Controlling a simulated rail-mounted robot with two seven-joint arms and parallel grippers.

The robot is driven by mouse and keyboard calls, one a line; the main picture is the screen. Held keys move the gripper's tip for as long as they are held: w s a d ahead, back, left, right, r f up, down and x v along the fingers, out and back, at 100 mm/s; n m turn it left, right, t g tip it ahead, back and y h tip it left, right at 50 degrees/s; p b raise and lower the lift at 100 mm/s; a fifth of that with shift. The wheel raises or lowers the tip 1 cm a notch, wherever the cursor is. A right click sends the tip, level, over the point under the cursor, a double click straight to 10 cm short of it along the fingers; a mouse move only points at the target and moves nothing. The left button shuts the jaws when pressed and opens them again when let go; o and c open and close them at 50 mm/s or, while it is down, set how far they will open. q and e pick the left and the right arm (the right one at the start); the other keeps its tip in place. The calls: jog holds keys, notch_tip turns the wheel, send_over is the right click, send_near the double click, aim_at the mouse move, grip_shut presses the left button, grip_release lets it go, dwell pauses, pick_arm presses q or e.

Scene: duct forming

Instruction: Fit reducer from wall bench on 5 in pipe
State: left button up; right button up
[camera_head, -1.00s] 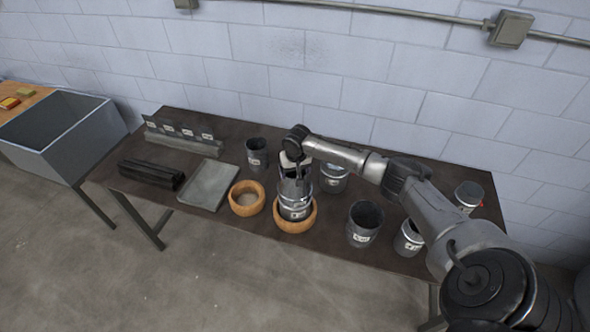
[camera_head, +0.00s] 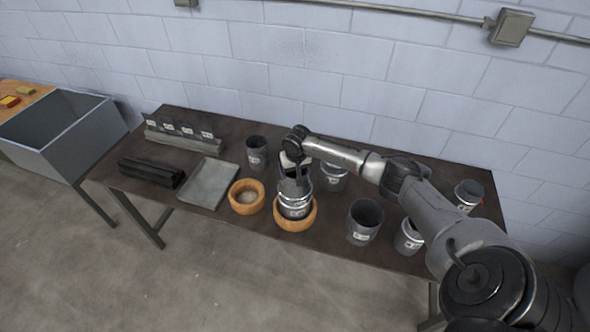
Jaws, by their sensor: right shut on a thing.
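In the head view my right gripper (camera_head: 295,172) points down at the top of a grey metal duct piece (camera_head: 294,188). It is shut on the rim of this piece. The piece sits on top of a labelled metal pipe (camera_head: 295,208), upright in a wooden ring (camera_head: 295,224). The two look in line, but I cannot tell how deep the upper piece sits. The fingertips are partly hidden by the gripper body and the piece. I cannot tell which piece is the reducer by its label. My left gripper is not in view.
An empty wooden ring (camera_head: 246,197) stands to the left. Other metal pieces stand close by: one behind left (camera_head: 257,153), one behind right (camera_head: 334,177), one to the right (camera_head: 364,222). A flat grey tray (camera_head: 208,184) and dark bars (camera_head: 151,173) lie on the bench's left side.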

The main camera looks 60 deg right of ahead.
jog(key=shift+f, duration=0.2)
jog(key=o, duration=0.9)
jog(key=shift+o, duration=1.1)
notch_tip(320, 180, up, 14)
jog(key=s+a+b, duration=0.1)
jog(key=shift+s+a+f+b, duration=0.15)
jog(key=shift+s+a+b, duration=0.05)
jog(key=shift+s+b, duration=0.1)
